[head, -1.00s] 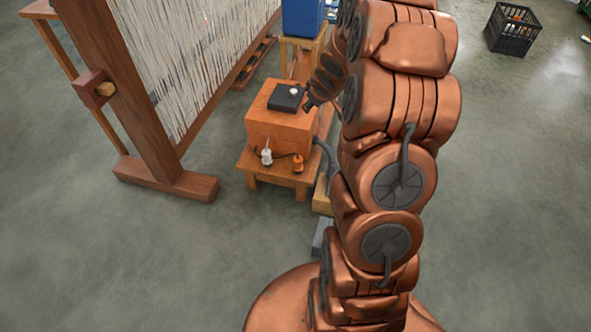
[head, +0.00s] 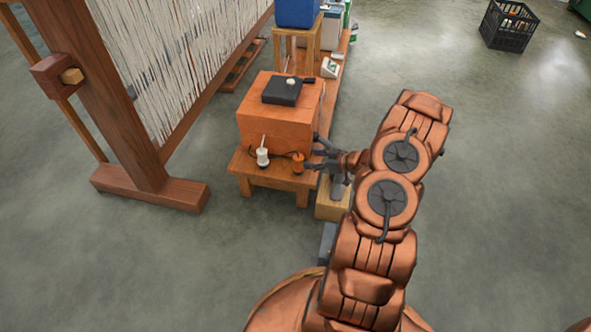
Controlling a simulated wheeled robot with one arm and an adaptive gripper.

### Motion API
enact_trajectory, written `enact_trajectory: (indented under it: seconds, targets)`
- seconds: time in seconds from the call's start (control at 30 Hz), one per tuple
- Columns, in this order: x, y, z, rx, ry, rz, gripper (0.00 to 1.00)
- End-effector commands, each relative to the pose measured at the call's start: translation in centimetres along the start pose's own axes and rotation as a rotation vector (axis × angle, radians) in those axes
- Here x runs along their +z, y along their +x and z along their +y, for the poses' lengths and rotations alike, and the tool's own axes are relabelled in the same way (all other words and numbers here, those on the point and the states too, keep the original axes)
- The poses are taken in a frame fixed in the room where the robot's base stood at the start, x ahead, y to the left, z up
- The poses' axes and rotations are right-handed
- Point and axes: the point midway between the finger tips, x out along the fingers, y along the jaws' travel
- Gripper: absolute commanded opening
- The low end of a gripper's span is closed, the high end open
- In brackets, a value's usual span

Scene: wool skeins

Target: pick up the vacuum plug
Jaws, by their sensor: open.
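A small orange piece (head: 297,163) stands at the front right of a low wooden stool (head: 262,173). A dark cord lies by it; this may be the vacuum plug, but it is too small to be sure. A white bobbin-like piece (head: 262,157) stands to its left. My gripper (head: 312,160) is open, its dark fingers pointing left, just right of the orange piece. I cannot tell whether they touch. Nothing shows between the fingers.
An orange box (head: 275,128) on the stool carries a black device (head: 282,91). A loom (head: 128,130) stands left. A blue bin (head: 297,12) is behind, and a black crate (head: 508,27) far right. Floor at right is clear.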

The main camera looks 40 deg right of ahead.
Motion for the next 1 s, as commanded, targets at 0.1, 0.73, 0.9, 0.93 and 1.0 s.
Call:
enact_trajectory:
  seconds: [0.1,0.73,0.9,0.93,1.0]
  targets:
    - [1.9,-0.1,-0.7,-0.020,0.015,0.034,0.65]
    - [2.3,4.0,-1.3,-0.034,0.020,0.052,0.65]
    - [2.3,6.0,-1.4,-0.034,0.019,0.052,0.65]
    - [2.3,6.3,-1.4,-0.034,0.020,0.052,0.65]
    - [2.2,6.9,-1.5,-0.034,0.021,0.052,0.65]
